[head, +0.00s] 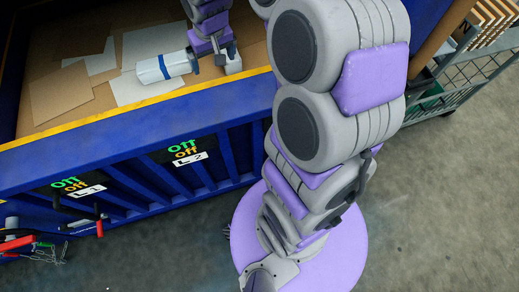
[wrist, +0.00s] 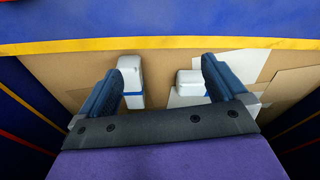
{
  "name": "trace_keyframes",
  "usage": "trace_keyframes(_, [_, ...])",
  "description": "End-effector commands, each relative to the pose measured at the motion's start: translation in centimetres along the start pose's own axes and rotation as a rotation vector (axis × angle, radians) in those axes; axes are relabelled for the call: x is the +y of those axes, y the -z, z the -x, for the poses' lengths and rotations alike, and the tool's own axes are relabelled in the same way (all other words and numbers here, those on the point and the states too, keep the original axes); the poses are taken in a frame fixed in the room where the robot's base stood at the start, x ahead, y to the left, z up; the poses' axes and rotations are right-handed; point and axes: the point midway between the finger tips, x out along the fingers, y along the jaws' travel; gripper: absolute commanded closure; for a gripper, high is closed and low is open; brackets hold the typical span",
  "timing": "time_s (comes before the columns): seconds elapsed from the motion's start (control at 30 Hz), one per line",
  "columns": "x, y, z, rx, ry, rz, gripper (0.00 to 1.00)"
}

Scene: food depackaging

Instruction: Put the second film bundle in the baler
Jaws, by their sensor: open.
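The blue baler (head: 130,128) has a yellow front rim and an open top. A white film bundle with a blue band (head: 165,67) lies inside on the flat sheets, left of my gripper. A second white bundle (head: 233,64) is at the gripper's right, partly hidden. In the wrist view, one bundle (wrist: 132,78) is by the left finger with a blue band across it. The other bundle (wrist: 190,82) lies by the right finger, partly behind it. My gripper (head: 221,58) is inside the baler, pointing down. Its fingers (wrist: 160,68) are apart with nothing held between them.
Brown cardboard (head: 60,95) and white sheets (head: 152,42) cover the baler's inside. A cart (head: 470,75) with upright boards stands at the right. Tools and chains (head: 40,240) are at the lower left. Grey floor at the right is clear.

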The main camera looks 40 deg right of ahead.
Motion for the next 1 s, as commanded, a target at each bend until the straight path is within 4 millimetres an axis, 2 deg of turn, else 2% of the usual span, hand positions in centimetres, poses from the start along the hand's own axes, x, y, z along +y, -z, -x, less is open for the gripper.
trace_keyframes(0.03, [-0.8, -2.0, 1.4, -0.015, 0.0, 0.019, 0.01])
trace_keyframes(0.3, [-3.1, -14.2, 5.8, -0.158, -0.012, 0.084, 0.01])
trace_keyframes(0.5, [-3.6, -23.1, 7.6, -0.26, -0.018, 0.099, 0.01])
trace_keyframes(0.6, [-3.7, -26.5, 8.1, -0.299, -0.018, 0.097, 0.01])
trace_keyframes(0.7, [-3.7, -28.8, 8.3, -0.328, -0.016, 0.093, 0.01])
trace_keyframes(0.8, [-3.7, -29.9, 8.4, -0.34, -0.014, 0.091, 0.01])
trace_keyframes(1.0, [-3.7, -30.3, 8.4, -0.345, -0.013, 0.091, 0.01])
